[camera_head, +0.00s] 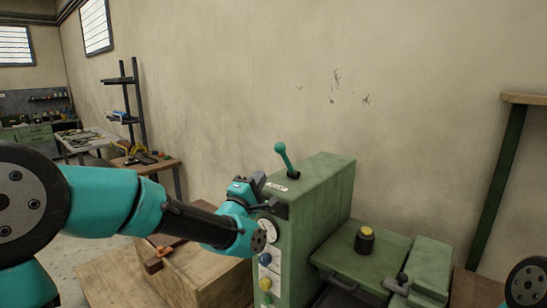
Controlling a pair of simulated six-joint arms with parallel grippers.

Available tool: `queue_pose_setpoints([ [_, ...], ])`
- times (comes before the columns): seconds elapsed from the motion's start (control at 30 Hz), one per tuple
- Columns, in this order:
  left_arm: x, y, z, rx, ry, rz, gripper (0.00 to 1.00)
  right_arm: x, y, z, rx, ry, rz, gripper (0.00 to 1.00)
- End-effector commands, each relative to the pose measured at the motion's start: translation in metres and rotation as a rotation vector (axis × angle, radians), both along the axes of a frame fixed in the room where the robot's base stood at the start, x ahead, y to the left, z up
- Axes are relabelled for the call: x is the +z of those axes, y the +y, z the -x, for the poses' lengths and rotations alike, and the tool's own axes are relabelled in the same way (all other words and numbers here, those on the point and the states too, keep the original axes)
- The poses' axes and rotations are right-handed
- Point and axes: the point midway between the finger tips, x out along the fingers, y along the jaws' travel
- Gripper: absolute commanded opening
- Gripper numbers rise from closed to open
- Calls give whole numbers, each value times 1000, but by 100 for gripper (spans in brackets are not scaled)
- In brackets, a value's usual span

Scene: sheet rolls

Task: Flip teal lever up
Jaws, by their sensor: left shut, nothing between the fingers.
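The teal lever (284,157) stands on top of the green machine (318,195), its round knob up and tilted slightly to the left. My left gripper (270,196) is at the machine's upper left front edge, below and to the left of the lever. Its fingers are shut with nothing between them, and it looks apart from the lever. I cannot tell whether it touches the machine. A part of my right arm (527,285) shows at the lower right edge; its gripper is out of view.
The machine's front panel has a gauge and coloured buttons (265,271) below my left gripper. A lower green section with a yellow-topped knob (366,237) lies to the right. A wooden crate (205,275) stands at left. The wall behind the lever is bare.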

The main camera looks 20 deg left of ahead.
Motion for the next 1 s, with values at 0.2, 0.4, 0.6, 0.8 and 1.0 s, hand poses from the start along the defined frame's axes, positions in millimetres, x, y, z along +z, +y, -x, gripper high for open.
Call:
queue_pose_setpoints([
  [0.2, 15, -7, -34, 1, -1, 1, 0, 0, 0, 0, 0, 0, 0, 43],
  [0.4, 27, -14, -63, 1, -1, 1, 0, 0, 0, 0, 0, 0, 0, 43],
  [0.6, 36, -18, -83, 1, 0, 0, 0, 0, 0, 0, 0, 0, 0, 43],
  [0.8, 39, -19, -87, 1, 0, 0, 0, 0, 0, 0, 0, 0, 0, 43],
  [1.0, 39, -19, -87, 1, 0, 0, 0, 0, 0, 0, 0, 0, 0, 43],
])
